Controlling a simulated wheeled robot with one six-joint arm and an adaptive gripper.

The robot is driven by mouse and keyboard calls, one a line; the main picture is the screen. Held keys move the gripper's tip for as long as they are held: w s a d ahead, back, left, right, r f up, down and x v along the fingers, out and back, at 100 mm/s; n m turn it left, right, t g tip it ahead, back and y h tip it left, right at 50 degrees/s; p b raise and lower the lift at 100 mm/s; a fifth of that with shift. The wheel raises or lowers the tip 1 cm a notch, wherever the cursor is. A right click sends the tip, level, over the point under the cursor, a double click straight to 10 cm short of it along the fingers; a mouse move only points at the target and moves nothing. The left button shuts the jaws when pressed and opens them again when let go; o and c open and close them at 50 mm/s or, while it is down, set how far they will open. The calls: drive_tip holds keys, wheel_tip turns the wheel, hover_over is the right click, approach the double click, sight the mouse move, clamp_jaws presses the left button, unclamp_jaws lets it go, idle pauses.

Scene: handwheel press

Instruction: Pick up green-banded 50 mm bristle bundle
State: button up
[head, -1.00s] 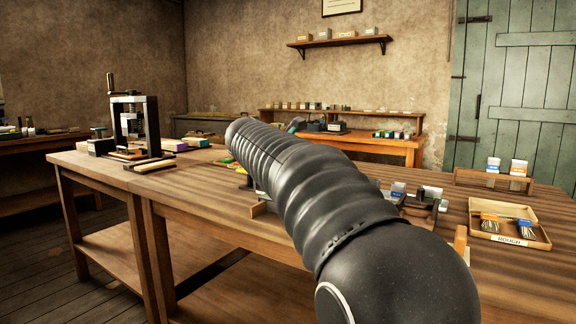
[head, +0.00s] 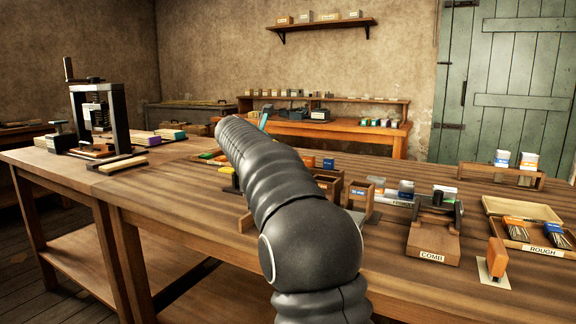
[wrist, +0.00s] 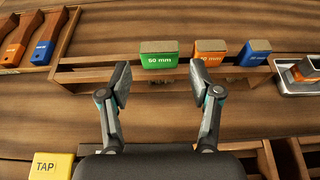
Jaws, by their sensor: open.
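The green-banded 50 mm bristle bundle (wrist: 159,58) stands in a wooden rack (wrist: 110,74) at the upper middle of the wrist view, its tan top showing. My gripper (wrist: 161,82) is open and empty. Its two fingers spread to the left and right of the green bundle, apart from it and nearer the camera. The right finger overlaps the edge of an orange-banded bundle (wrist: 212,50); a blue-banded bundle (wrist: 255,52) stands to its right. In the head view my arm hides the gripper and the green bundle; a blue block (head: 328,163) shows just past the arm.
Orange and blue brush handles (wrist: 42,38) lie in a tray at the left of the wrist view. A yellow TAP block (wrist: 52,167) is at lower left. A metal tray (wrist: 296,85) adjoins the rack's right. The press (head: 98,118) stands at the table's left, the COMB block (head: 435,235) at right.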

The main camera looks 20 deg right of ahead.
drive_tip(key=shift+x, duration=3.05)
drive_tip(key=shift+r, duration=0.1)
drive_tip(key=c, duration=0.9)
